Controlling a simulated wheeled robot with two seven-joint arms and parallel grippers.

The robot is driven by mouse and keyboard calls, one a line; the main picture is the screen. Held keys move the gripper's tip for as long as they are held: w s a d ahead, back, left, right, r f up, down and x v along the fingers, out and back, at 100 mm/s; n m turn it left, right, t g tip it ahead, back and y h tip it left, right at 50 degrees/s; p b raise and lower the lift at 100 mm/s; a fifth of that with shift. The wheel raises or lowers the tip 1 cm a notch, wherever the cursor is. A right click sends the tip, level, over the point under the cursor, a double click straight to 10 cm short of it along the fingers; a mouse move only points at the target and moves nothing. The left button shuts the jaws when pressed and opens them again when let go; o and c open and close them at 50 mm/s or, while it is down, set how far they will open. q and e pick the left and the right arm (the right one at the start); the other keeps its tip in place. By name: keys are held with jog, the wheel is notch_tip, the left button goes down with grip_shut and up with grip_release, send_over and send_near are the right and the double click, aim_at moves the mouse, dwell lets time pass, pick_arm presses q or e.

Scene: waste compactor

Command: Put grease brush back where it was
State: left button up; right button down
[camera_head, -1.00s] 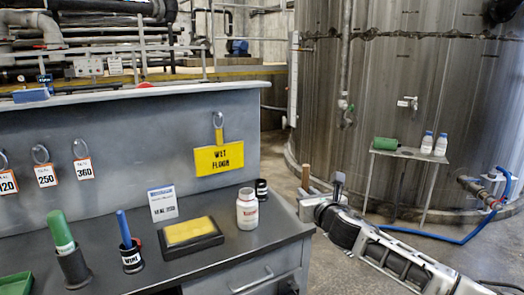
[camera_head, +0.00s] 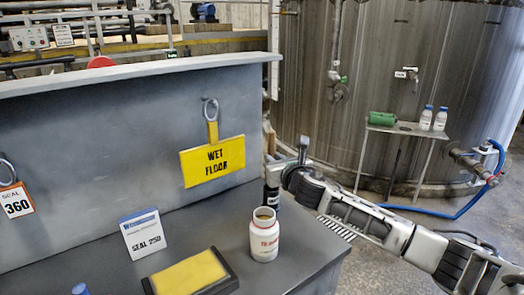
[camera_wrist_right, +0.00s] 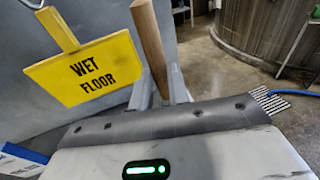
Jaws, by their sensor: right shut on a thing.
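The grease brush shows as a wooden handle (camera_wrist_right: 155,45) in the right wrist view, standing nearly upright and leaning slightly. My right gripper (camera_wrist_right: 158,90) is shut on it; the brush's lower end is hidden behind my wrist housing. In the head view my right gripper (camera_head: 284,172) is at the bench's right end, and the handle (camera_head: 268,138) shows just left of it. A small black cup (camera_head: 272,192) with a pale label is directly below the handle. I cannot tell whether the brush is inside the cup or above it. My left gripper is not in view.
A white open bottle (camera_head: 264,240) stands in front of the cup. A yellow WET FLOOR sign (camera_head: 212,162) hangs on the panel, close to my right gripper. Floor lies to the right.

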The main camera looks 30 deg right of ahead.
jog(key=shift+f, duration=0.3)
pick_arm(q)
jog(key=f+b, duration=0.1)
jog(key=b, duration=0.1)
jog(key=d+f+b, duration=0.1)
jog(key=b, duration=0.2)
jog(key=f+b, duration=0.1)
jog(key=b, duration=0.1)
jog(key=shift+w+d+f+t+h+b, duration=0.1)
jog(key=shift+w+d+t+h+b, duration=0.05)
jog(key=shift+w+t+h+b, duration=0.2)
pick_arm(e)
notch_tip(320, 180, down, 6)
jog(key=shift+s, duration=0.1)
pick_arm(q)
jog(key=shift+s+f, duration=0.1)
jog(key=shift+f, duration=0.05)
pick_arm(e)
jog(key=shift+f, duration=0.35)
jog(key=c, duration=1.3)
grip_release()
jog(key=shift+o, duration=0.2)
